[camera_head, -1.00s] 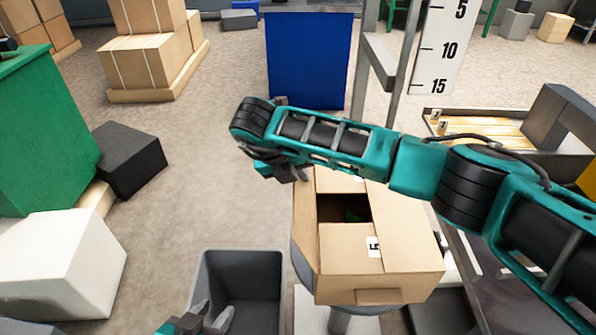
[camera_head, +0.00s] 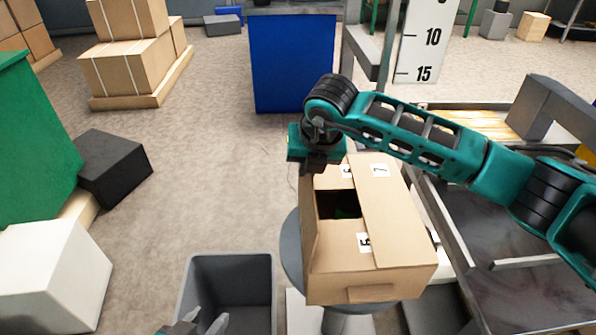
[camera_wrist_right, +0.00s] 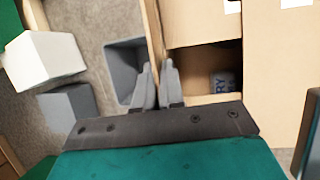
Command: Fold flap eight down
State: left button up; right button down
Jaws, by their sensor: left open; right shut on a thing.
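The cardboard box (camera_head: 385,280) stands on a round grey stand, its top partly open. The long right flap (camera_head: 390,215), labelled 7, lies flat across the top, and the front flap (camera_head: 341,252), labelled 5, is folded in. Along the left side a narrow cardboard flap (camera_head: 308,235) shows nearly edge-on; I see no number on it. My right gripper (camera_head: 319,166) is at the box's back left corner. In the right wrist view its fingers (camera_wrist_right: 158,72) are shut on that left flap (camera_wrist_right: 152,30). My left gripper (camera_head: 205,322) is open and empty, low at the left.
A grey bin (camera_head: 232,275) stands left of the box, close to my left gripper. A metal-framed bench (camera_head: 500,255) is at the right. A blue cabinet (camera_head: 292,60) stands behind. Inside the box is a dark item (camera_wrist_right: 225,82) with lettering.

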jog(key=shift+d+b, duration=0.3)
jog(key=shift+d, duration=0.3)
jog(key=shift+d+f, duration=0.15)
jog(key=c, duration=1.3)
grip_release()
jog(key=p+v, duration=0.1)
jog(key=v, duration=1.2)
jog(key=shift+w, duration=0.1)
